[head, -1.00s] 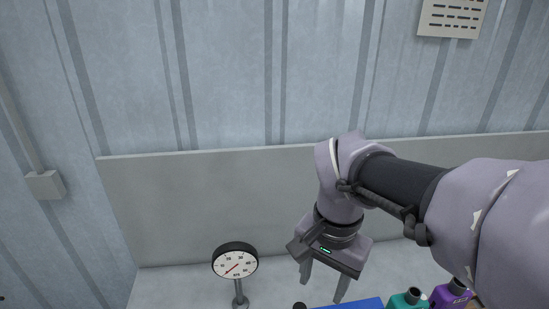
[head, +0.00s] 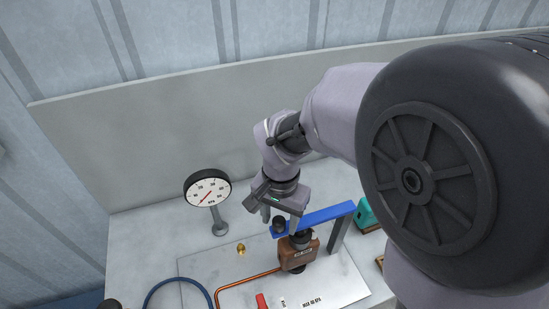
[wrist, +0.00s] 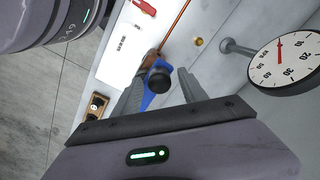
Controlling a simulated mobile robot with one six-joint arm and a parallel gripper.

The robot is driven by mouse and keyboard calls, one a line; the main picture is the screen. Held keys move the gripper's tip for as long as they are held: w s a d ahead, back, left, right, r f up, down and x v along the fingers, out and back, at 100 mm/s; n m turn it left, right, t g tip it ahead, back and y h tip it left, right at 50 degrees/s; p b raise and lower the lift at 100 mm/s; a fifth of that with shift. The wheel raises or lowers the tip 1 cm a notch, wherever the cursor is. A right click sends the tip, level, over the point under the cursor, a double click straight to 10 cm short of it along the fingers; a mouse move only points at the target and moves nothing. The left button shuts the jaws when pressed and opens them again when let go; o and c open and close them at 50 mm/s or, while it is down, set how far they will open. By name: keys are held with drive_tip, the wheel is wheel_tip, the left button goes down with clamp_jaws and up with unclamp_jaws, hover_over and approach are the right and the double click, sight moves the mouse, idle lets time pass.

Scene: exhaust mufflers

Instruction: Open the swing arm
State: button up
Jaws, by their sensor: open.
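The swing arm is a blue bar (head: 325,216) on a grey post (head: 339,240), lying across above a brown block (head: 297,257). A black knob (head: 279,227) stands at its left end; in the wrist view the knob (wrist: 160,83) and part of the blue bar (wrist: 148,101) show. My gripper (head: 279,220) is open and points down at the knob. In the wrist view my gripper's fingers (wrist: 163,76) lie on either side of the knob, with gaps visible. Whether they are level with it in height, I cannot tell.
A round gauge (head: 207,188) stands on a stem left of my gripper. A brass fitting (head: 241,249), red handle (head: 261,300), blue hose (head: 160,287) and copper pipe (head: 240,283) lie in front. A teal container (head: 365,216) is at right. The back panel (head: 150,140) stands behind.

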drive_tip(key=shift+f, duration=0.2)
drive_tip(key=shift+c, duration=0.4)
clamp_jaws()
idle(1.0)
